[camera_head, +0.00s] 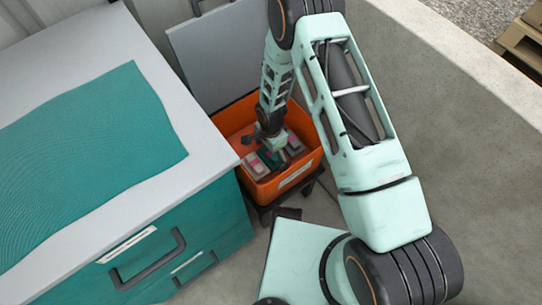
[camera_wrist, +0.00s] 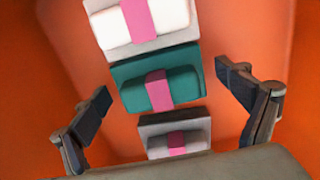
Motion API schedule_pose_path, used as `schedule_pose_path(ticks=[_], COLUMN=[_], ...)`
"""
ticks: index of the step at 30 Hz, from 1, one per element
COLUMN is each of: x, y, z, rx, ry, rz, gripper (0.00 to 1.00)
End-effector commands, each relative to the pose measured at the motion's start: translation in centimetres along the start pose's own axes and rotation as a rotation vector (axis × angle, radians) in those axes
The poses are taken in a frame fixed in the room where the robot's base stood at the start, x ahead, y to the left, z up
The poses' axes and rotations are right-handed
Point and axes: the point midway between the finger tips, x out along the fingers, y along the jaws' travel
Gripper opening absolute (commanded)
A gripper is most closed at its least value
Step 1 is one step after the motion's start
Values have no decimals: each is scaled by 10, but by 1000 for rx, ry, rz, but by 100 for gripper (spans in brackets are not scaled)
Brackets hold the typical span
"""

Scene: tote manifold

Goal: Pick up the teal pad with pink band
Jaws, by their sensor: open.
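The teal pad with pink band (camera_wrist: 183,86) shows in the wrist view, in the middle of a row of three banded pads inside the orange tote. My gripper (camera_wrist: 165,105) is open, one finger on each side of the row, with the teal pad between and a little beyond the fingertips. No finger visibly touches it. In the head view my gripper (camera_head: 268,140) reaches down into the orange tote (camera_head: 307,165). The teal pad (camera_head: 268,157) is small and partly hidden there by my gripper.
A white pad with pink band (camera_wrist: 115,28) lies beyond the teal one, and a grey pad with pink band (camera_wrist: 157,140) lies nearer. The tote's orange walls surround them. A teal-drawered cabinet (camera_head: 200,150) stands left of the tote, and a concrete wall (camera_head: 450,110) runs along the right.

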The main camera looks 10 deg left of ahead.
Motion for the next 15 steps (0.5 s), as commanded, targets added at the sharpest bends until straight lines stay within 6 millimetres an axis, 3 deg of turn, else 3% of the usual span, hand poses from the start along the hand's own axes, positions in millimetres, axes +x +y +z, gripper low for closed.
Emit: schedule_pose_path(ticks=[2,13,15], x=[0,-1,-1], y=[0,0,0], z=[0,0,0], rx=[0,0,0], ry=[0,0,0], rz=[0,0,0], gripper=[91,50,48])
